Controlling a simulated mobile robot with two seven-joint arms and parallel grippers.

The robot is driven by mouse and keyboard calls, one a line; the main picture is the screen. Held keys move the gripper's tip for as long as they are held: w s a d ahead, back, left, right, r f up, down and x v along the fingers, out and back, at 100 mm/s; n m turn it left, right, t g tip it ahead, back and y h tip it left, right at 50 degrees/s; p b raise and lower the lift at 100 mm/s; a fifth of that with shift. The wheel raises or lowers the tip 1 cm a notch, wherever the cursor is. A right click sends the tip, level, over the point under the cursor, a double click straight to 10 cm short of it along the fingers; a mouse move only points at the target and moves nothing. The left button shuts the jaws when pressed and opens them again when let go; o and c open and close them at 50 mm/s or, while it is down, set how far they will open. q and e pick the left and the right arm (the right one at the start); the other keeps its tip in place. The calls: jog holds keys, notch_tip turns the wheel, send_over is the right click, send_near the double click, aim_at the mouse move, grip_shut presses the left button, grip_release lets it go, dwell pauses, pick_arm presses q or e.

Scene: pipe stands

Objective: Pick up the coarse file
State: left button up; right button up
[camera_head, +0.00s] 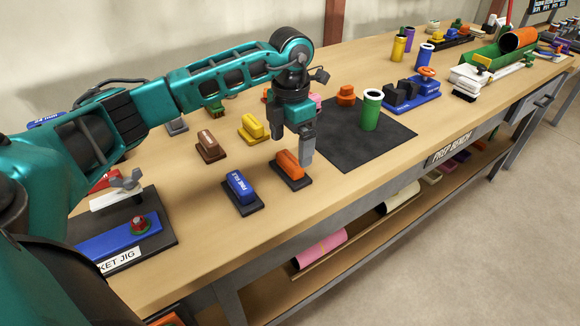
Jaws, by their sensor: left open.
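My left gripper (292,146) points down over the bench, with its jaws open. It is at an orange block (288,164) on a black base. One finger is in front of the block's right end, and the other is behind it; I cannot tell whether they touch it. No readable label shows on the orange block, so I cannot confirm that it is the coarse file. A blue block (240,187) to its left is lettered "FINE FILE". A brown block (208,146) sits behind them, its lettering too small to read. My right gripper is not in view.
A yellow block (252,128) stands behind the gripper. A black mat (375,145) to the right bears a green cylinder (371,112). A blue vise-like fixture (412,101) stands beyond it. A jig with a blue bar (118,240) is front left. The bench front edge is clear.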

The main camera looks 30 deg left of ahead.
aim_at(290, 159)
pick_arm(q)
jog(key=f, duration=0.4)
jog(key=shift+s+d+f, duration=0.1)
jog(key=shift+s+f, duration=0.25)
jog(key=shift+r, duration=0.1)
jog(key=c, duration=1.1)
notch_tip(290, 159, up, 20)
jog(key=p, duration=0.1)
